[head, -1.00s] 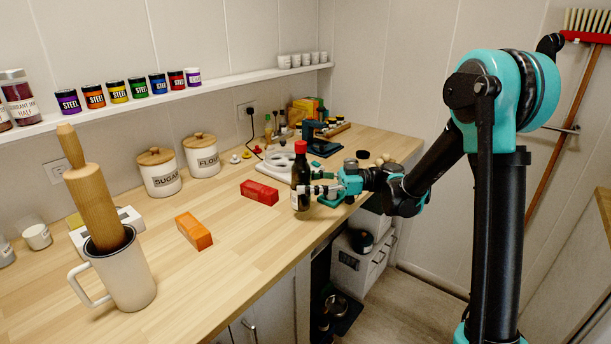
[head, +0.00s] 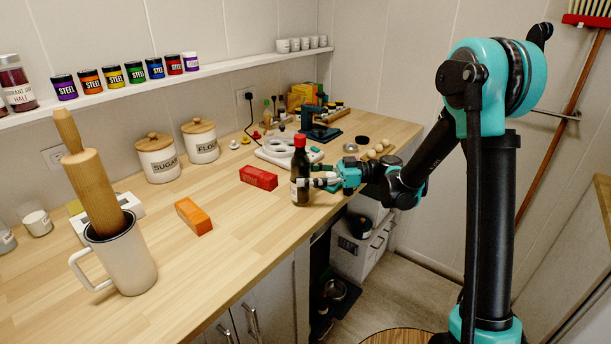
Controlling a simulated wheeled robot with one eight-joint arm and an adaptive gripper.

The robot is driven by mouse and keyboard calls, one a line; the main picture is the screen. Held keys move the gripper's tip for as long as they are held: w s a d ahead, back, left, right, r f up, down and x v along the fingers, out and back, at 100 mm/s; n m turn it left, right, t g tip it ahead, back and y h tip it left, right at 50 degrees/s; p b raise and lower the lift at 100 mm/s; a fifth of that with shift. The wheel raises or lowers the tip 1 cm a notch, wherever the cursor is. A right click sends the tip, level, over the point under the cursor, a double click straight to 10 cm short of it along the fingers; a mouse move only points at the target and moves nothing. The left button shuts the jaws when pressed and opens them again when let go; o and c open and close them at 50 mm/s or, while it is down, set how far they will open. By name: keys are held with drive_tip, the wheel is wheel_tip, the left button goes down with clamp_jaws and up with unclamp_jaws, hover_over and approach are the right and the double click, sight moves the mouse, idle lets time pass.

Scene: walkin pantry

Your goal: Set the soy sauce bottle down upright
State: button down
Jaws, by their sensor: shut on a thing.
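The soy sauce bottle (head: 300,163) is dark with a red cap and a pale label low on its body. It stands upright at the counter's front edge, just right of the red box. My gripper (head: 312,183) reaches in from the right, level, with its fingers around the bottle's lower half, shut on it. The bottle's base appears to be at or very near the wooden counter top (head: 240,225); I cannot tell whether it touches. Part of the label is hidden by the fingers.
A red box (head: 258,178) lies left of the bottle, and an orange box (head: 194,216) lies farther left. A white tray (head: 268,156) is behind the bottle. A white mug (head: 125,265) with a rolling pin stands at front left. Bare counter lies between the orange box and the front edge.

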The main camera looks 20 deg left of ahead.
drive_tip(key=shift+s+d+f, duration=0.15)
drive_tip(key=shift+s+f, duration=0.2)
drive_tip(key=shift+f, duration=0.45)
idle(0.4)
drive_tip(key=c, duration=0.6)
unclamp_jaws()
drive_tip(key=v, duration=1.2)
drive_tip(key=shift+r, duration=0.35)
